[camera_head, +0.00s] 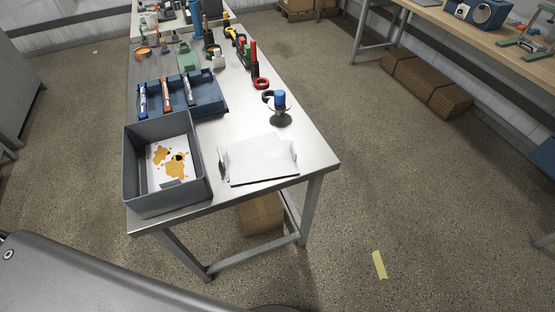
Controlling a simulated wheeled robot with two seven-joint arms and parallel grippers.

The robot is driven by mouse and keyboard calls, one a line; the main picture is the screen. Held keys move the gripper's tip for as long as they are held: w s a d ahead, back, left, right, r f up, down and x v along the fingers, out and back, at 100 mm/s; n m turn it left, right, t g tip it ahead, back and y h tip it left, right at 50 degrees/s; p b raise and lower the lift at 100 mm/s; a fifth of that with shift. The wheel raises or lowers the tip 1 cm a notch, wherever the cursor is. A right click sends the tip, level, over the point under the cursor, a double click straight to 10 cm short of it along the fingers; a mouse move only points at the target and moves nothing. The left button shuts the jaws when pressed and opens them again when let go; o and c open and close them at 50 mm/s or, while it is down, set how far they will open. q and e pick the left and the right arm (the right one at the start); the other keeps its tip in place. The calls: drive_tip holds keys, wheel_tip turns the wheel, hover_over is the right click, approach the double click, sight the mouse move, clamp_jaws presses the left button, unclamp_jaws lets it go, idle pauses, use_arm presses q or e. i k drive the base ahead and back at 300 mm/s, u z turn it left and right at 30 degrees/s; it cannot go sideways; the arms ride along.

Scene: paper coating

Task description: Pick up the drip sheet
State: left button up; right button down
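A white sheet with orange-brown stains (171,160) lies inside a grey open bin (203,178) at the near left corner of the metal table. A dark spot shows among its stains. A clean white sheet (260,160) lies on the table to the right of the bin, on or in a low holder with raised ends. I cannot tell from the picture which of the two is the drip sheet. Neither of my grippers is in view.
A blue tray (212,98) with several marker-like tubes sits behind the bin. A blue-capped item (280,105) stands behind the clean sheet, near red rings (261,84). More tools crowd the far end. The metal table (313,145) has bare room at right.

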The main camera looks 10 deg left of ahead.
sight(253, 163)
drive_tip(key=z, duration=2.3)
drive_tip(key=i, duration=1.8)
drive_tip(key=u, duration=2.85)
